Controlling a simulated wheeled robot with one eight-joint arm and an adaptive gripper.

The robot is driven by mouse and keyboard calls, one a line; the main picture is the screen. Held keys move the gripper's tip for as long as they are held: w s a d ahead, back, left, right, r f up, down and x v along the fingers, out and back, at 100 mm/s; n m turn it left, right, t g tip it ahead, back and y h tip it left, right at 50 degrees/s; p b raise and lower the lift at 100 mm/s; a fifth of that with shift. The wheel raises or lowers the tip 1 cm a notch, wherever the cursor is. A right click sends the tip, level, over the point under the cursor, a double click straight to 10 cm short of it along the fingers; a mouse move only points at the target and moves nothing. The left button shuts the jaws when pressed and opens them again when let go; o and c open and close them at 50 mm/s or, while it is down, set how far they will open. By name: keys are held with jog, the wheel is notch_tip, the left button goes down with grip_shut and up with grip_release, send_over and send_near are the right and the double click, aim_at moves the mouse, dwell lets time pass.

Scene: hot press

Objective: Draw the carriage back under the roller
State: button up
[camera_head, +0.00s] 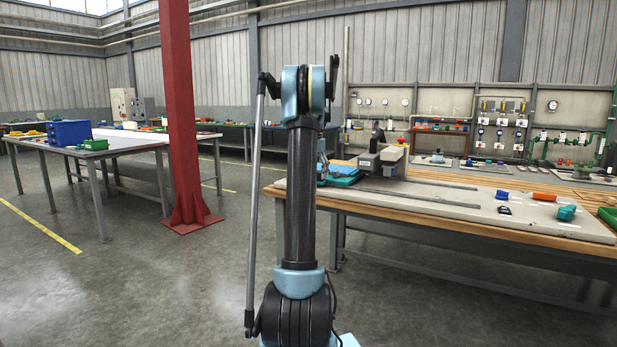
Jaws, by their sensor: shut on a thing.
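A grey press (385,158) stands on the wooden-edged bench, right of my arm; its roller cannot be made out clearly. A flat teal piece (345,177), which looks like the carriage, lies low at the press's left side. Its left part is hidden by my arm. My gripper (323,168) shows only in part, just past the right edge of my arm, at the teal piece's left end. It is shut on what appears to be the carriage, but the grip itself is too small and covered to see.
Two dark rails (420,203) run along the grey bench top (470,212). Small orange, dark and teal parts (566,213) lie at its right. A red column (182,110) and a table with a blue box (69,132) stand left. The floor between is clear.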

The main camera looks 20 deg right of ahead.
jog(key=shift+w+a, duration=0.2)
jog(key=shift+w, duration=0.15)
jog(key=o, duration=1.5)
jog(key=shift+w+a, duration=0.1)
jog(key=shift+w, duration=0.05)
jog(key=shift+r, duration=0.1)
notch_tip(320, 180, up, 12)
jog(key=shift+f, duration=0.1)
